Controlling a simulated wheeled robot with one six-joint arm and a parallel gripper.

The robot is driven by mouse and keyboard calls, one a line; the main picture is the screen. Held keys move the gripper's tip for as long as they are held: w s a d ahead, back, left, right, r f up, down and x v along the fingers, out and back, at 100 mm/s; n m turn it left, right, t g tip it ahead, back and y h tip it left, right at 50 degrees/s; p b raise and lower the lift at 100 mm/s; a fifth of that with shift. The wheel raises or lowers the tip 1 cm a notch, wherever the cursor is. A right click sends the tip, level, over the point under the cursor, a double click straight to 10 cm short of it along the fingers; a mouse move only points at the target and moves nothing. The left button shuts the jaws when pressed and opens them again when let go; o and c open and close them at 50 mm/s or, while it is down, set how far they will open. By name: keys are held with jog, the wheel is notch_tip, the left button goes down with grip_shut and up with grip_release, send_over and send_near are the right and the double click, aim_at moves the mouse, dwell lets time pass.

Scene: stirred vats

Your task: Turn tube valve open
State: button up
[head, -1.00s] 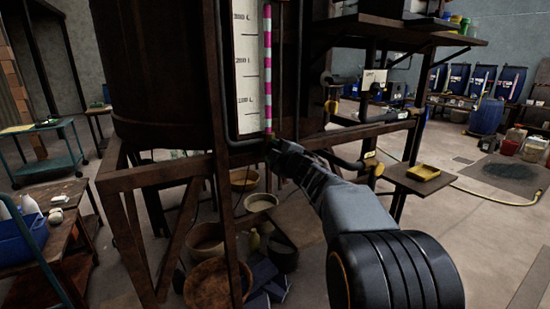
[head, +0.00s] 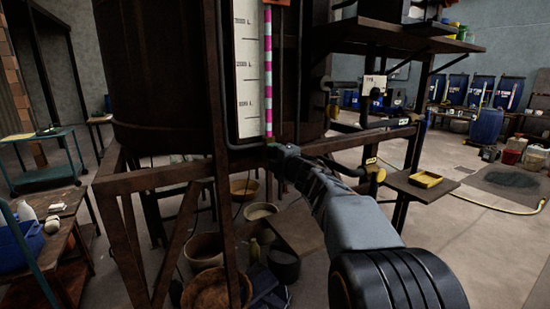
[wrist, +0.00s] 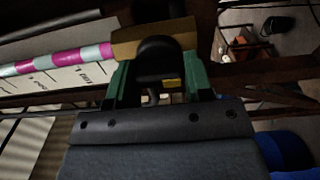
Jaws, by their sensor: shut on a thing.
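The striped pink-and-white sight tube (head: 268,75) stands upright beside the white scale board (head: 246,70) on the dark vat. In the wrist view the tube (wrist: 65,60) runs in from the left and ends at a brass-coloured valve body (wrist: 124,47). A black rounded valve handle (wrist: 157,52) sits in front of that body. My gripper (wrist: 158,80) has its green fingers on both sides of the handle and is shut on it. In the head view my gripper (head: 280,158) is at the tube's lower end, where it hides the valve.
The vat (head: 160,80) rests on a rusty frame (head: 165,178). Pipes and a small shelf with a yellow tray (head: 426,179) are right of my arm. Bowls (head: 210,290) lie on the floor below. Blue drums (head: 482,90) stand far right.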

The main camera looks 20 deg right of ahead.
jog(key=o, duration=0.9)
jog(key=s, duration=0.4)
jog(key=s+d, duration=0.1)
jog(key=s, duration=0.8)
jog(key=shift+s+d, duration=0.3)
jog(key=shift+s, duration=0.1)
